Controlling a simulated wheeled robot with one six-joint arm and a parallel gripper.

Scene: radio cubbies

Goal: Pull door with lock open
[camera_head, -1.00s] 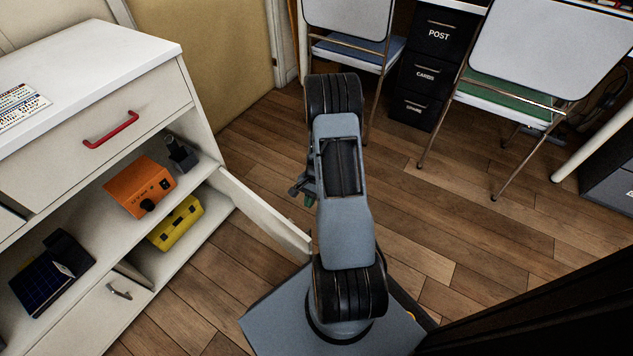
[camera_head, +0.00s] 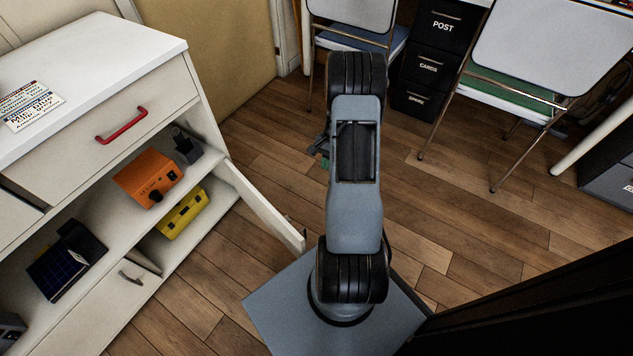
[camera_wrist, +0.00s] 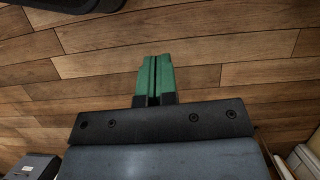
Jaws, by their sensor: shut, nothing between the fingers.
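A white cabinet door (camera_head: 262,205) stands swung out from the lower compartment on the right of the white cabinet (camera_head: 135,45). A small dark piece shows near its free end; I cannot tell whether it is a handle or a lock. A second lower door (camera_head: 100,318), with a metal handle (camera_head: 131,278), is shut at the left. My gripper (camera_head: 324,162) is beyond the open door, apart from it, partly hidden by my arm. In the wrist view its green fingers (camera_wrist: 155,78) are together and empty, above bare floor.
An orange box (camera_head: 148,180) is on the shelf and a yellow case (camera_head: 182,213) is in the open compartment. A red-handled drawer (camera_head: 122,125) is above. Chairs (camera_head: 545,45) and black drawers (camera_head: 428,68) stand at the back. The middle floor is clear.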

